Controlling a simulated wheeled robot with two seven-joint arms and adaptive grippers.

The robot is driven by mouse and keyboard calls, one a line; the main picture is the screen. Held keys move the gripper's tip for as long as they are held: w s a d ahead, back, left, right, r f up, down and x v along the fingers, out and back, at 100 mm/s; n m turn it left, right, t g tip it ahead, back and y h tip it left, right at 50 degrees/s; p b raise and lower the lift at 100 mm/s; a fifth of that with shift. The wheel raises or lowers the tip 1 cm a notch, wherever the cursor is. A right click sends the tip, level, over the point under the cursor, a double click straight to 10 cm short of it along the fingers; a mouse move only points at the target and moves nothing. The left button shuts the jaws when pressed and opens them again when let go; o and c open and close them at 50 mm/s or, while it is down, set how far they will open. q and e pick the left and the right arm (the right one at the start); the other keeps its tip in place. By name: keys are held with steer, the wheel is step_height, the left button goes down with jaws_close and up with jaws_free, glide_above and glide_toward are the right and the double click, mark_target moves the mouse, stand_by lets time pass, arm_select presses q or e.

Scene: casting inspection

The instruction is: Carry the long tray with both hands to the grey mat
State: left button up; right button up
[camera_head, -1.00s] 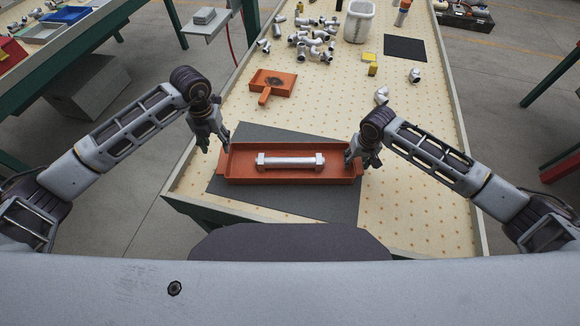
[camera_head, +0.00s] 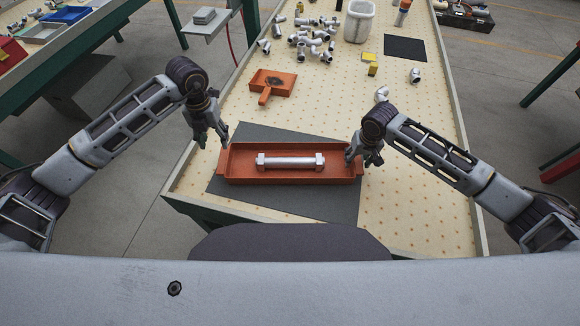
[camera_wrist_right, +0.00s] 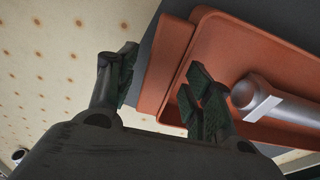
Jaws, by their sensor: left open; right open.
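The long orange-brown tray (camera_head: 290,179) lies on the dark grey mat (camera_head: 285,207), near the front of the table. A silvery bar with block-like ends (camera_head: 290,161) lies inside it. My left gripper (camera_head: 221,138) is open and empty, just behind and above the tray's left end, apart from it. My right gripper (camera_head: 358,154) is open at the tray's right end. In the right wrist view, its fingers (camera_wrist_right: 165,88) are spread around the tray's end ledge (camera_wrist_right: 165,62), one on the outer side, one over the inside. I cannot tell whether they touch it.
A small orange pan with a handle (camera_head: 273,83) lies behind the tray. Several white pipe fittings (camera_head: 314,42), a white bin (camera_head: 359,22) and yellow blocks (camera_head: 372,67) are further back. Another dark mat (camera_head: 405,48) lies bare at the back right. The table right of the tray is mostly clear.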

step_height(320, 180, up, 10)
steer(key=s, duration=0.1)
steer(key=shift+r, duration=0.25)
steer(key=shift+s, duration=0.15)
stand_by(0.5)
